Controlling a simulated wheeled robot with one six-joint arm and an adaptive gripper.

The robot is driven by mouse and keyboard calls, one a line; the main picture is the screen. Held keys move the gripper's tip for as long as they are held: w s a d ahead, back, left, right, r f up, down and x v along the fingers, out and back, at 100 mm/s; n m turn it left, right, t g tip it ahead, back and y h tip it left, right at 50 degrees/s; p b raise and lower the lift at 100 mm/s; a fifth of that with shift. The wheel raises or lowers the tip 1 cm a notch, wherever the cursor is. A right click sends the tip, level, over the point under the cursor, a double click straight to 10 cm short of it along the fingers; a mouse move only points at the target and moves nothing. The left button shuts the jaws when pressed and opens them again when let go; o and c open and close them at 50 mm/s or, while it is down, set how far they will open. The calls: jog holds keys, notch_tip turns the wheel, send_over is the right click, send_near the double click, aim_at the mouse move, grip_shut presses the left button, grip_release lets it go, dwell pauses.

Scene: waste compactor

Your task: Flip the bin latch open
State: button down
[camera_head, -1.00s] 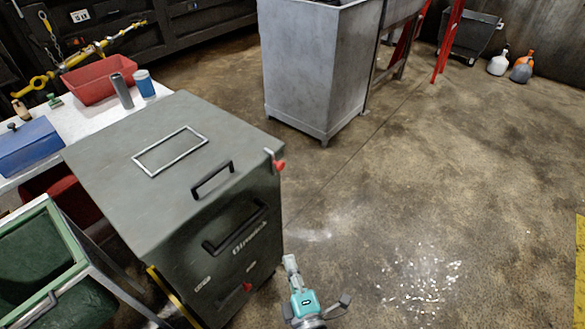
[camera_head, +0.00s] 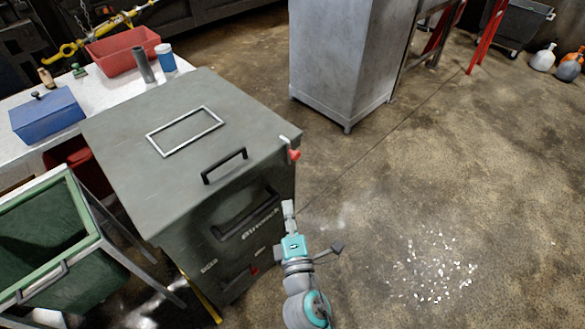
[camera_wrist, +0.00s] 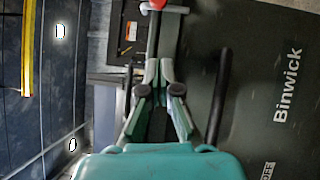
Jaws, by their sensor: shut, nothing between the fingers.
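The bin is a dark grey-green box (camera_head: 215,240) with a flat lid (camera_head: 240,120) that lies closed. The latch, with a red knob (camera_head: 294,155), sits at the lid's front right corner. Its red tip (camera_wrist: 157,4) shows at the top edge of the wrist view, partly cut off. My gripper (camera_head: 288,204) is below the latch, beside the bin's right front edge, apart from the knob. In the wrist view its fingers (camera_wrist: 158,68) are together and empty, pointing toward the latch side.
A black handle (camera_head: 224,166) stands on the lid, and another bar crosses the front. A green-rimmed bin (camera_head: 85,250) stands at left. A worktable (camera_head: 105,85) holds a red tray (camera_head: 122,45) and blue box (camera_head: 47,115). A grey cabinet (camera_head: 340,60) is behind. Floor at right is open.

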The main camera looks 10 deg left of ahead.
send_near(289, 154)
jog(key=a, duration=0.3)
jog(key=shift+w+d+r, duration=0.2)
jog(key=shift+w+d, duration=0.1)
jog(key=shift+w, duration=0.35)
jog(key=shift+w+d+r, duration=0.15)
jog(key=shift+w+d, duration=0.15)
jog(key=shift+w, duration=0.35)
jog(key=shift+w+d+r, duration=0.2)
jog(key=shift+w+d, duration=0.1)
jog(key=shift+w, duration=0.35)
